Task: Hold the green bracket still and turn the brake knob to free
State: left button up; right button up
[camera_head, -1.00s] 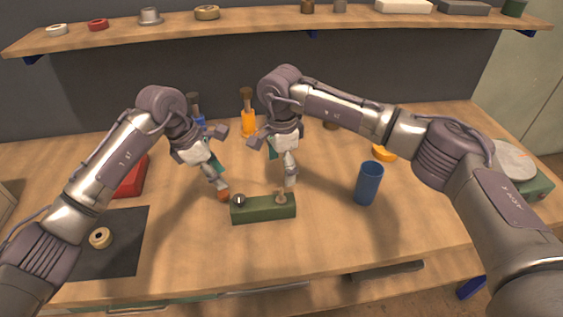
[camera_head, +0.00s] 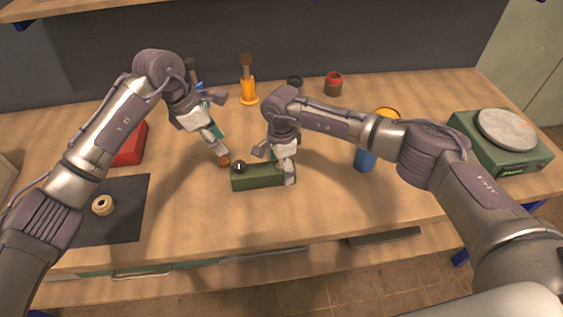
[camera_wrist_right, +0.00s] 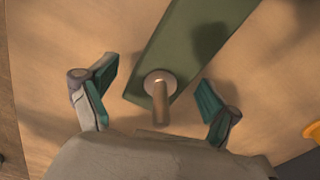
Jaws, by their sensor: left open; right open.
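The green bracket (camera_head: 255,181) lies on the bench, long side across the head view. A black round part with a white mark (camera_head: 239,166) sits on its left end. At its right end, a metal knob (camera_wrist_right: 160,88) with a stubby lever shows in the right wrist view; my right gripper hides it in the head view. My right gripper (camera_head: 286,175) is open over that end, its fingers (camera_wrist_right: 157,90) apart on either side of the knob without visible contact. My left gripper (camera_head: 219,155) is open, just left of the bracket, by a small orange-brown piece (camera_head: 223,162).
A blue cup (camera_head: 364,161) stands right of the bracket, partly behind my right arm. A green scale (camera_head: 500,150) is at far right. A red box (camera_head: 130,150) and a dark mat (camera_head: 125,225) with a tan ring (camera_head: 102,205) are left. Bench in front of the bracket is clear.

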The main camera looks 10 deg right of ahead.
aim_at(242, 177)
grip_shut()
pick_arm(q)
jog(key=o, duration=0.3)
jog(key=shift+d, duration=0.1)
jog(key=shift+o, duration=0.5)
jog(key=d+m, duration=0.1)
jog(key=d+r+m+y, duration=0.1)
jog(key=m, duration=0.1)
jog(key=s+d+m, duration=0.1)
jog(key=shift+d+r+m+y, duration=0.1)
jog(key=shift+r+m+y, duration=0.2)
jog(key=shift+r+y, duration=0.1)
pick_arm(e)
jog(key=shift+d, duration=0.1)
pick_arm(q)
jog(key=f+m, duration=0.1)
jog(key=f, duration=0.2)
jog(key=f+m+y, duration=0.1)
jog(key=f, duration=0.3)
jog(key=f+m+y, duration=0.1)
jog(key=f+m, duration=0.1)
jog(key=f, duration=0.2)
jog(key=shift+s+d, duration=0.3)
jog(key=shift+d, duration=0.1)
pick_arm(e)
jog(key=shift+s, duration=0.1)
jog(key=shift+f, duration=0.1)
